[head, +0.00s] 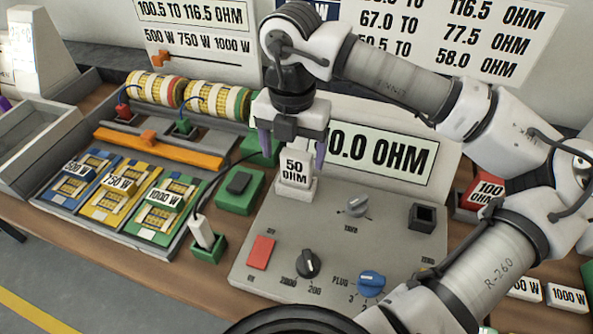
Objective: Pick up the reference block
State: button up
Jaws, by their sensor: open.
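The white block labelled 50 OHM (295,171) stands upright in a light holder on the grey meter panel (385,265). My gripper (292,148) points down right at this block, with a purple finger on each side of its top. The fingers are apart, and I cannot tell whether either touches the block. A red block labelled 100 OHM (482,193) sits to the right, partly behind my arm. I cannot tell from the picture which block is the reference block.
The panel carries a black knob (308,263), a blue knob (371,284), a red switch (261,252) and a dark square socket (423,217). The display (380,156) stands behind. A tray (55,205) of labelled mesh cards is at left. White wattage blocks (567,298) lie at lower right.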

aim_at(297, 168)
jog(key=shift+w+d+f+p, duration=0.15)
jog(key=shift+f+p, duration=0.35)
jog(key=shift+f, duration=0.95)
jog(key=shift+d+f+p, duration=0.2)
jog(key=shift+f+p, duration=0.3)
jog(key=shift+f, duration=0.9)
jog(key=c, duration=1.3)
jog(key=shift+r, duration=0.2)
notch_tip(297, 168, up, 20)
jog(key=b, duration=0.3)
jog(key=shift+f, duration=0.1)
